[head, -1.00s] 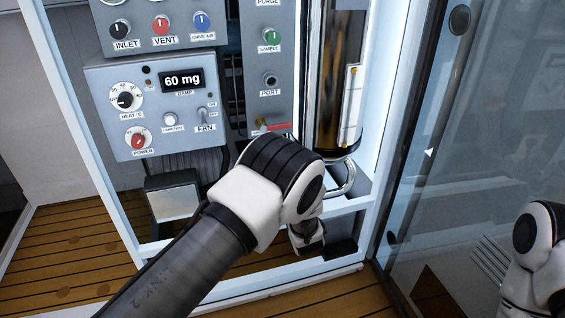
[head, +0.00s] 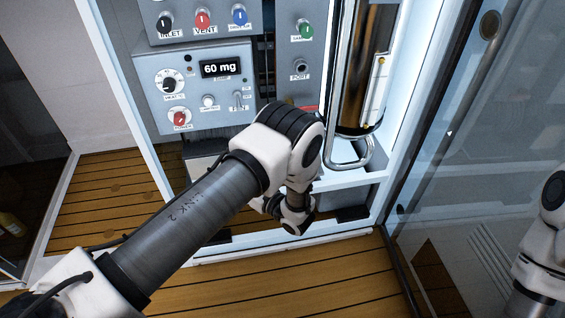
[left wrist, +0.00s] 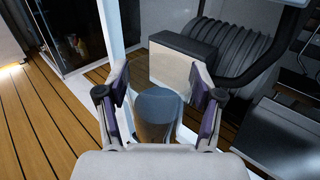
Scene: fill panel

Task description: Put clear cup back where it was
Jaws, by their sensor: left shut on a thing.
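The clear cup (left wrist: 157,113), a see-through bluish cylinder, sits between the two fingers of my left gripper (left wrist: 160,82) in the left wrist view. The gripper is shut on it. The cup shows in front of a dark box with a pale front face (left wrist: 176,72); I cannot tell how far apart they are. In the head view my left arm and wrist hide the gripper and the cup, in front of the panel's lower opening. My right gripper is not in view; only part of my right arm shows at the right edge.
The fill panel (head: 205,108) has knobs and a "60 mg" display. A shiny metal cylinder (head: 360,75) with a bent handle stands at its right. The white frame's sill (head: 290,250) borders the wooden floor. A glass door (head: 465,130) stands open at right. A ribbed hose (left wrist: 240,52) is beyond the cup.

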